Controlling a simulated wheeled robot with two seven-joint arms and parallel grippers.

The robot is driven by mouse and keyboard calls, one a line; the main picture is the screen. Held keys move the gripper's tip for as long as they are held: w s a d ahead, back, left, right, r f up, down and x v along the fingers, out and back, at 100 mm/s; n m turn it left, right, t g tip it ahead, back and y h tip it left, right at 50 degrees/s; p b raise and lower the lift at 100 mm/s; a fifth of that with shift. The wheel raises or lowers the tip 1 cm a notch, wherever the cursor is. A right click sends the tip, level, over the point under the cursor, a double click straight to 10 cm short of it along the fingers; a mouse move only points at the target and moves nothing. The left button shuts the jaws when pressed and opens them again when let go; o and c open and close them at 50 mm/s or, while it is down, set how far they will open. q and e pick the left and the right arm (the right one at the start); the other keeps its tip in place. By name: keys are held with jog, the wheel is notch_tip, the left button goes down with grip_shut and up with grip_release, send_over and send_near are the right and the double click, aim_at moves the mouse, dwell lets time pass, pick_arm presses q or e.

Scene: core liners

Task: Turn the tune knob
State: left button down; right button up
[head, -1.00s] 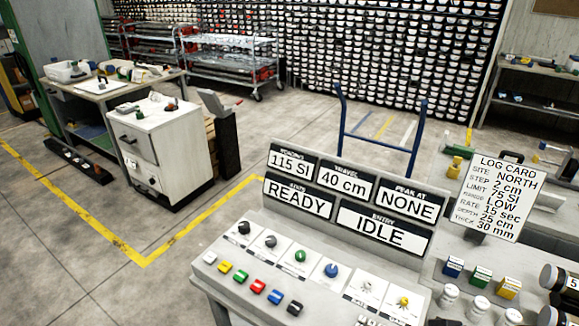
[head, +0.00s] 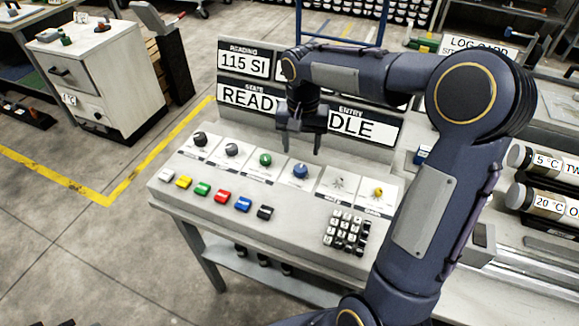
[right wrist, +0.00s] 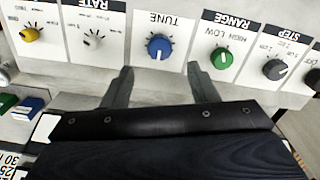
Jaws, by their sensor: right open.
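The tune knob (head: 300,171) is the blue round knob in the row on the sloping console panel. In the right wrist view the blue knob (right wrist: 159,47) sits by an upside-down TUNE label, with tick marks around it. My right gripper (head: 299,148) hangs fingers down above and behind the blue knob in the head view. In the right wrist view its open fingers (right wrist: 160,70) point toward the knob, one to each side of it in the picture, with nothing between them. I cannot tell that they touch it. My left gripper is not in view.
A green range knob (right wrist: 221,58) and a grey rate knob (right wrist: 93,39) flank the blue knob. Coloured buttons (head: 222,196) and a keypad (head: 347,232) lie in front. Displays (head: 247,96) stand behind, partly hidden by my arm. Cylinders (head: 545,200) lie at right.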

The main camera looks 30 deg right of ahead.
aim_at(300, 167)
notch_tip(300, 167, down, 8)
jog(key=shift+r, duration=0.25)
jog(key=c, duration=1)
jog(key=shift+o, duration=0.2)
jog(key=shift+n, duration=0.4)
jog(key=n+p, duration=0.1)
jog(key=n, duration=0.4)
jog(key=shift+r+n, duration=0.1)
jog(key=shift+n, duration=0.2)
jog(key=n, duration=0.5)
jog(key=shift+p, duration=0.4)
jog(key=shift+n, duration=0.3)
